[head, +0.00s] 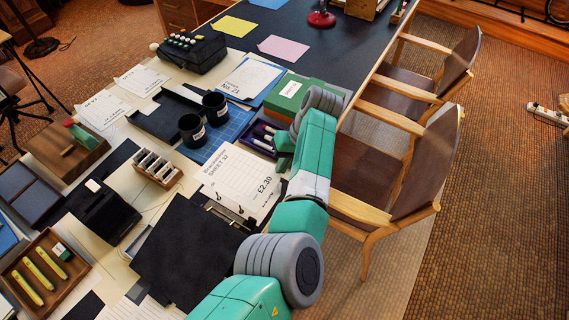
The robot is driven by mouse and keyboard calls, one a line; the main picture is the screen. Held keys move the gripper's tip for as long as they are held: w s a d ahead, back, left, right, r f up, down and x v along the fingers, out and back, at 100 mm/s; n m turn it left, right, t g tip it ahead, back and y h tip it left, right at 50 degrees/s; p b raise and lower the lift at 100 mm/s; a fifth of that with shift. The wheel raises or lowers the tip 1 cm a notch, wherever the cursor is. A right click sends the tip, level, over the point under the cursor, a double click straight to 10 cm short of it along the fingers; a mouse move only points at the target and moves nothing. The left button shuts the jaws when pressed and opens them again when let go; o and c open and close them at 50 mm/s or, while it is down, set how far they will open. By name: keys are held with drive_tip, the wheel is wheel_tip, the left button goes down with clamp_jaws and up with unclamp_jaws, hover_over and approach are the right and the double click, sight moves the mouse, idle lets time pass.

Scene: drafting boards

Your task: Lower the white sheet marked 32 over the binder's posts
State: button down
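The white sheet marked 32 (238,176) shows in the head view left of my arm, with its print facing up. Its lower edge is by the binder's posts, small dark uprights (241,209). I cannot tell whether the sheet is on the posts or above them. The binder's black cover (185,250) lies open below the sheet. My gripper (284,160) is at the sheet's upper right side, mostly hidden by my own wrist. Its fingertips are too small and covered to show whether they hold the sheet's edge.
Two black cups (215,108) stand on a blue mat beyond the sheet. A purple tray of markers (262,137) and a green box (290,92) are close to my wrist. A wooden rack (156,168) is left of the sheet. Chairs (400,170) line the right side.

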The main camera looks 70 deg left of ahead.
drive_tip(key=shift+f+b, duration=1.45)
drive_tip(key=shift+f, duration=0.75)
drive_tip(key=shift+d+r+p, duration=0.1)
drive_tip(key=shift+d+p, duration=0.05)
drive_tip(key=shift+p, duration=0.2)
drive_tip(key=c, duration=2.1)
unclamp_jaws()
drive_tip(key=shift+c, duration=0.2)
drive_tip(key=o, duration=0.5)
drive_tip(key=p+v, duration=0.2)
drive_tip(key=v, duration=0.5)
drive_tip(key=shift+w+r, duration=0.15)
drive_tip(key=shift+r, duration=0.15)
